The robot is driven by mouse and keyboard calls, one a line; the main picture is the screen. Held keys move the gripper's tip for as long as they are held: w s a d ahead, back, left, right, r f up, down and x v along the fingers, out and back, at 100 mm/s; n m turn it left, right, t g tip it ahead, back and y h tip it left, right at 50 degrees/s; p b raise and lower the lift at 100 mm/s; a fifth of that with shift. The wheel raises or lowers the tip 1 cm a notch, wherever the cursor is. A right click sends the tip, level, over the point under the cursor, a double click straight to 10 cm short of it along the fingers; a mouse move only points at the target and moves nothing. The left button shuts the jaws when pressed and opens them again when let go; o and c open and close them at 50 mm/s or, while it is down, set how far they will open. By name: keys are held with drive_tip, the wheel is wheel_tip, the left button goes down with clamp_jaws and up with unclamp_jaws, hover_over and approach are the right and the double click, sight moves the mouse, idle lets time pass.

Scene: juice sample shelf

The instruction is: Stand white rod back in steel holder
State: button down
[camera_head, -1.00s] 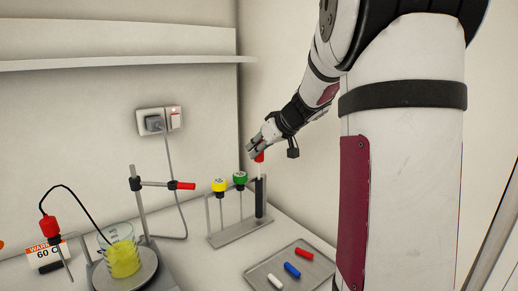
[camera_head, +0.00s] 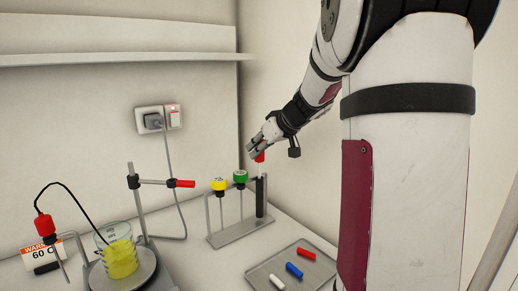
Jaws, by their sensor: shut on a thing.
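The steel holder (camera_head: 238,235) stands on the bench against the wall, with a yellow-topped rod (camera_head: 220,184) and a green-topped rod (camera_head: 240,177) upright in it. My gripper (camera_head: 257,151) is above the holder's right end, shut on the red top (camera_head: 260,157) of a rod. A short pale length of this white rod (camera_head: 261,170) shows below the red top, upright. Directly beneath is a black cylinder (camera_head: 261,198) at the holder's right end. I cannot tell whether the black cylinder is part of the rod or a separate sleeve around it.
A steel tray (camera_head: 262,284) with red, blue and white bars lies in front of the holder. At left, a beaker of yellow liquid (camera_head: 120,262) stands on a hotplate, beside a clamp stand (camera_head: 140,205) and a wired probe (camera_head: 43,227). A shelf (camera_head: 120,59) runs above.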

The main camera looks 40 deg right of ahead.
drive_tip(key=shift+f+b, duration=0.4)
drive_tip(key=shift+b, duration=0.1)
drive_tip(key=c, duration=1.3)
unclamp_jaws()
drive_tip(key=shift+r, duration=0.1)
drive_tip(key=v, duration=1.2)
drive_tip(key=shift+a, duration=0.1)
